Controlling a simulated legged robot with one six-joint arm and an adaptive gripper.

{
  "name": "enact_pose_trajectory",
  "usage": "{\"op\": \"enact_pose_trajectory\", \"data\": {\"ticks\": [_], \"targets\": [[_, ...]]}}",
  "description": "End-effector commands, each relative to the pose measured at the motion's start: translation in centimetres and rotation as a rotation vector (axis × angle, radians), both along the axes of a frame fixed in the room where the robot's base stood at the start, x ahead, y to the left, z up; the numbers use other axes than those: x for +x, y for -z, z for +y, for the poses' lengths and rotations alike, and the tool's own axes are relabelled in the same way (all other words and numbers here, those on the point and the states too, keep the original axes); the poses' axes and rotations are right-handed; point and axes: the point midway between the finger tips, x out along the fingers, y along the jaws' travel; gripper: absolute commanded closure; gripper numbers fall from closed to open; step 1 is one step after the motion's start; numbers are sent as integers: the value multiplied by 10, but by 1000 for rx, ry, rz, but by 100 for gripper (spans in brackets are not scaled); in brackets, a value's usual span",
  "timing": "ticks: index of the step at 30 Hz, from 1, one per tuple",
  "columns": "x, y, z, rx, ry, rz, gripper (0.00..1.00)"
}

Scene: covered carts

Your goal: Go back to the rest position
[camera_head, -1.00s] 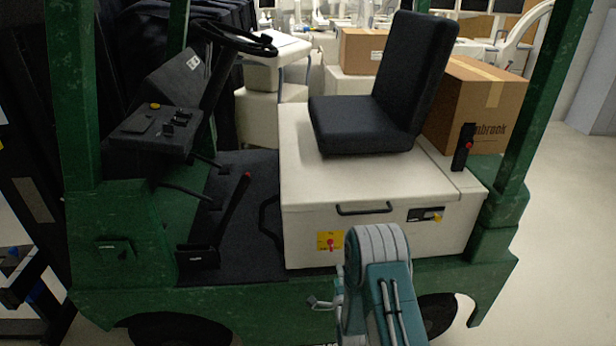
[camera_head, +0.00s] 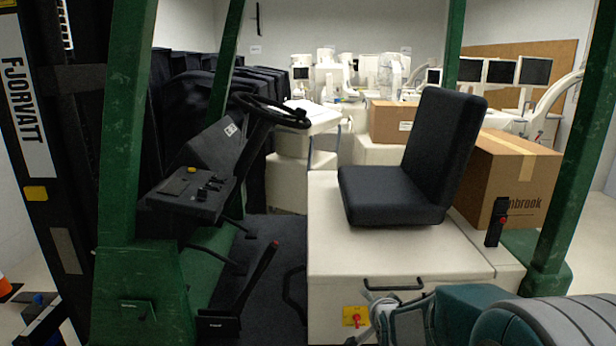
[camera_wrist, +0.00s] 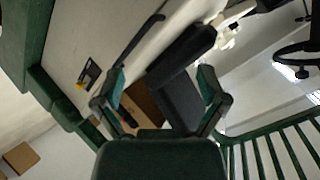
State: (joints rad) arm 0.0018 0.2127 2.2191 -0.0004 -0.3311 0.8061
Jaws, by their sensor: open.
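My gripper (camera_wrist: 162,76) shows in the wrist view with its two fingers spread apart and nothing between them. Beyond the fingers are the forklift's black seat (camera_wrist: 178,98) and a brown carton, both tilted in that view. In the head view my teal and grey arm lies across the bottom right, in front of the white seat base (camera_head: 350,237). The seat also shows in the head view (camera_head: 395,195), upright on the base, and my arm hides the base's lower right part.
The green forklift frame (camera_head: 118,150) fills the foreground, with a steering wheel (camera_head: 270,108) and a lever (camera_head: 262,270). A yellow plate with a red switch (camera_head: 355,316) sits beside my arm. A carton (camera_head: 515,175) stands behind the seat. Covered carts (camera_head: 270,90) stand behind.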

Motion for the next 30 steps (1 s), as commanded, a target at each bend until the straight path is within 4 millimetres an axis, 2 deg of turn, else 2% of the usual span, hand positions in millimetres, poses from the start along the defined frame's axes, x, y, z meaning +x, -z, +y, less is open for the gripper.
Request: {"op": "enact_pose_trajectory", "data": {"ticks": [1,6,11,15,24,27,30], "targets": [[-12,-14,0,-33,-20,18,9],[-58,-45,0,-153,-103,117,9],[-108,-67,1,-258,-192,210,9],[-155,-82,1,-345,-277,287,9],[-262,-96,1,-505,-483,446,9],[-289,-96,1,-540,-541,485,9],[-305,-94,1,-560,-577,509,9]]}}
